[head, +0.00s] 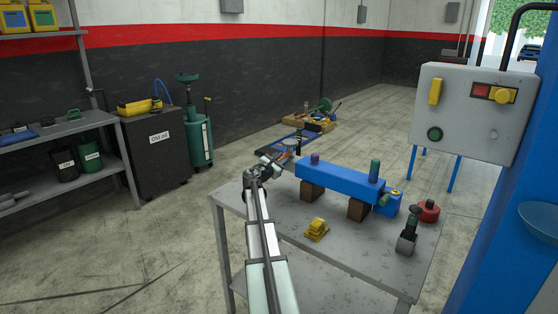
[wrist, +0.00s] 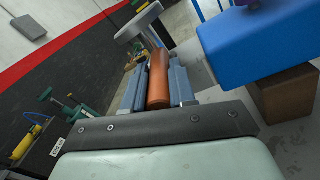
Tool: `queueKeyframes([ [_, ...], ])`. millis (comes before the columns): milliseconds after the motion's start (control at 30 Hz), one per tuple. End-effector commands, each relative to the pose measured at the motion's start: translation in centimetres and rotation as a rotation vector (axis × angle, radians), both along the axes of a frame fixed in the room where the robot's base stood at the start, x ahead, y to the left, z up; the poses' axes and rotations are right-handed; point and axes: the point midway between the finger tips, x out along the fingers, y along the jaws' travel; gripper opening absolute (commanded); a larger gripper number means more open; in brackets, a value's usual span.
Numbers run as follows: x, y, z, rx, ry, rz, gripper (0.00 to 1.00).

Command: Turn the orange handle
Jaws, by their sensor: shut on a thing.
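The orange handle (wrist: 158,80) is a short, rounded cylinder, seen close up in the wrist view. My gripper (wrist: 159,74) has one blue-grey finger on each side of it and is shut on it. A grey round disc (wrist: 138,22) on a short stem is just beyond the handle. In the head view my gripper (head: 273,163) is at the back left edge of the metal table, by the left end of the blue block. The handle is mostly hidden there by my arm.
The blue block (head: 335,179) rests on brown supports on the grey table (head: 335,262), close right of my gripper. A yellow part (head: 316,229), a red round part (head: 428,211) and a dark lever on a grey base (head: 408,239) are also on the table. A grey control box (head: 470,115) stands behind right.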

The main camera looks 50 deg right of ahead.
Motion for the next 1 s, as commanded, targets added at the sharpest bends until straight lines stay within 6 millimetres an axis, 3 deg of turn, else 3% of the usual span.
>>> queueKeyframes([
  [600, -0.36, -0.07, -0.01, 0.001, 0.000, 0.050, 0.00],
  [633, -0.37, -0.07, 0.00, 0.000, 0.000, 0.049, 0.26],
  [900, -0.36, -0.08, -0.01, 0.000, 0.000, 0.049, 0.51],
  [1000, -0.35, -0.07, -0.01, 0.000, 0.000, 0.049, 0.51],
])
